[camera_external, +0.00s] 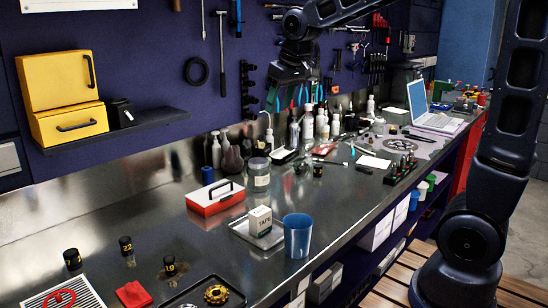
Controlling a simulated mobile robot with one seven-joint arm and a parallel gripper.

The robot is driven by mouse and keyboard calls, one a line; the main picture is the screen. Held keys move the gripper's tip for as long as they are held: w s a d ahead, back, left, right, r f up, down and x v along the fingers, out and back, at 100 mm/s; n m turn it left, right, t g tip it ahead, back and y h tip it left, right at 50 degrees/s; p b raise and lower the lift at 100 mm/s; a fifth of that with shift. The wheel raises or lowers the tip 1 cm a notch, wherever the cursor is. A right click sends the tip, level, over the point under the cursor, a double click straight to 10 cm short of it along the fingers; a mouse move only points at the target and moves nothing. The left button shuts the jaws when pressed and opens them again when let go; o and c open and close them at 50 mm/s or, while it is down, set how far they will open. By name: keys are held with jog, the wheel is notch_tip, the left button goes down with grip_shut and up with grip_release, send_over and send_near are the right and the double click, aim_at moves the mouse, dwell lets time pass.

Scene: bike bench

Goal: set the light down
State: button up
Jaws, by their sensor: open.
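My gripper (290,80) hangs at the upper middle, in front of the dark tool wall and above the back of the metal bench (160,225). It is open, and I see nothing held in it. Its fingertips are dark against the wall and hard to make out. I cannot pick out the light for certain among the small dark items in view.
Bottles line the back. A laptop (438,118) stands far right. Bare metal shows at the left.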

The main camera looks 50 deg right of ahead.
jog(key=s+d, duration=0.1)
jog(key=s, duration=1.3)
jog(key=s+d+f, duration=0.1)
jog(key=s, duration=1.2)
jog(key=shift+s+d+f+t, duration=0.25)
jog(key=shift+s+d+t, duration=0.05)
jog(key=shift+s+t, duration=0.1)
